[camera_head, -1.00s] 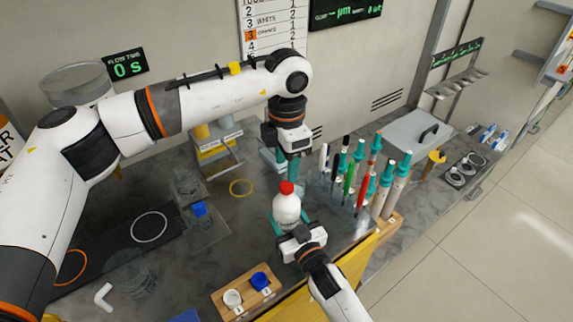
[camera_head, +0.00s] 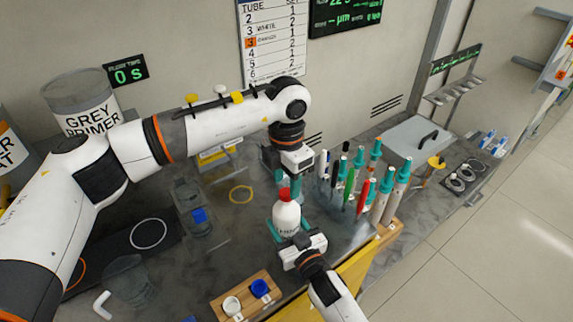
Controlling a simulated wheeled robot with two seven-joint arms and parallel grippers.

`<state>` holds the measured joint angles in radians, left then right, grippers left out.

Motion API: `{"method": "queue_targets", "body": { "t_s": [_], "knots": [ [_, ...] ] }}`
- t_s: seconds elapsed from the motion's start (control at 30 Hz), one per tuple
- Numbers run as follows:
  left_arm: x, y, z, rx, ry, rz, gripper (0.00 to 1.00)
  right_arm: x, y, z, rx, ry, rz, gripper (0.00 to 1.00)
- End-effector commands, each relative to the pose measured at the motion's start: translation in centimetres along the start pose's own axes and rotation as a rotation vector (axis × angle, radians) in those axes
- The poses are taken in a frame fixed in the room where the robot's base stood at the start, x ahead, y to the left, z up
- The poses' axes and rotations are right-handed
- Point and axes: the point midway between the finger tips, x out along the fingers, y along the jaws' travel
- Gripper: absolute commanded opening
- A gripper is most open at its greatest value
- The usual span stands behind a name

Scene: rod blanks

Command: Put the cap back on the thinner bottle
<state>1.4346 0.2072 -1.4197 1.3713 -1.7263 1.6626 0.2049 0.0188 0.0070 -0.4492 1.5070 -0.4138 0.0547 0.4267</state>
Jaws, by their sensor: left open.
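A white bottle (camera_head: 287,215) stands upright at the front middle of the bench, with a red cap (camera_head: 285,195) at its top. Whether the cap is seated on the neck cannot be told. My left gripper (camera_head: 289,187) points down from above, open, with its teal fingertips right at the red cap. The fingers partly hide the cap, and contact is unclear. My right gripper (camera_head: 290,232) comes from the front, its teal fingers on either side of the bottle's lower body, seemingly closed on it.
A rack of coloured pens and teal-capped tubes (camera_head: 365,185) stands close on the right. A wooden block (camera_head: 246,296) with a white and a blue cap lies in front.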

Motion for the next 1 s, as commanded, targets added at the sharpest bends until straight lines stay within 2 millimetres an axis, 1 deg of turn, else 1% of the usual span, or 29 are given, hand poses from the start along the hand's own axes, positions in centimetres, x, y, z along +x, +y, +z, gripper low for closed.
{"method": "queue_targets", "body": {
  "t_s": [0.03,0.2,0.53,0.57,0.8,0.83,1.0],
  "knots": [
    [0.8,0.0,0.0,-0.001,-0.002,0.001,0.46,0.0,0.0,0.0,0.0,0.0,0.0,0.0],
    [2.1,0.0,0.0,-0.001,-0.001,0.0,0.46,0.0,0.0,0.0,0.0,0.0,0.0,0.0],
    [2.4,0.0,0.0,0.0,0.0,0.0,0.46,0.0,0.0,0.0,0.0,0.0,0.0,0.0],
    [2.4,0.0,0.0,0.0,0.0,0.0,0.43,0.0,0.0,0.0,0.0,0.0,0.0,0.0],
    [2.4,0.0,0.0,0.0,0.0,0.0,0.03,0.0,0.0,0.0,0.0,0.0,0.0,0.0],
    [2.4,0.0,0.0,0.0,0.0,0.0,0.0,0.0,0.0,0.0,0.0,0.0,0.0,0.0],
    [2.4,0.0,0.0,0.009,0.0,-0.001,0.0,0.0,0.0,0.0,0.0,0.0,0.0,0.0]
  ]
}}
